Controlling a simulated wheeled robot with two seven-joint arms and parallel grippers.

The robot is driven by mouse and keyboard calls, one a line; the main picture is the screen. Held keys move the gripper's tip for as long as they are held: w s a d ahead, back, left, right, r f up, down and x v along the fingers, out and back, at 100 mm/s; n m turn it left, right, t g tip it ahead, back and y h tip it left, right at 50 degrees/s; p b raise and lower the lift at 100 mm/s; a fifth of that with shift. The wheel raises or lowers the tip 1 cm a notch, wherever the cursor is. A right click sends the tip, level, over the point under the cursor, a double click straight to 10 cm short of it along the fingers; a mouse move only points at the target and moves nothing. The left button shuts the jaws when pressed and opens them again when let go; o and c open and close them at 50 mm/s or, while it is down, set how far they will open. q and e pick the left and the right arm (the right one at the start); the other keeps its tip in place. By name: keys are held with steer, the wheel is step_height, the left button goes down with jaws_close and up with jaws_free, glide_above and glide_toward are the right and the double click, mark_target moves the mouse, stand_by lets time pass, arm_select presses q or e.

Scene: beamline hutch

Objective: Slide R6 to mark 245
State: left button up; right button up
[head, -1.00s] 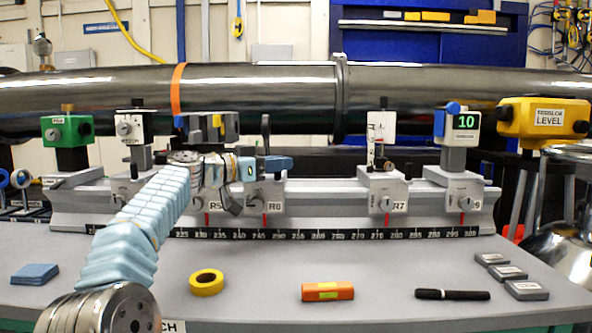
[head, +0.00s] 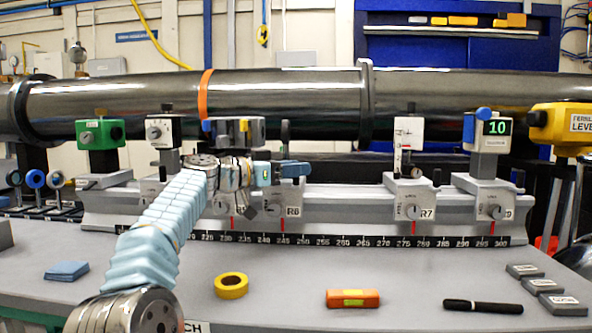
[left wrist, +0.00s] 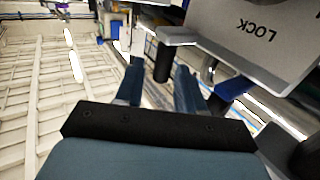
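Rider R6 (head: 292,212) stands on the grey rail, with its red pointer close to mark 245 on the black scale (head: 343,241); I cannot read the exact offset. My left gripper (head: 288,172) is in front of the upper part of R6 and hides some of it. In the left wrist view its two blue fingers (left wrist: 160,85) are apart. A dark cylindrical knob (left wrist: 163,62) shows in the gap between the fingertips, with space beside it. A grey plate marked LOCK (left wrist: 262,30) is close by at upper right. My right gripper is not in view.
R7 (head: 427,214) stands on the rail to the right, well clear of R6. R5 is to the left, partly behind my arm.

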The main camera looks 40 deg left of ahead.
arm_select(q)
steer(key=b+v, duration=0.2)
steer(key=v, duration=1.1)
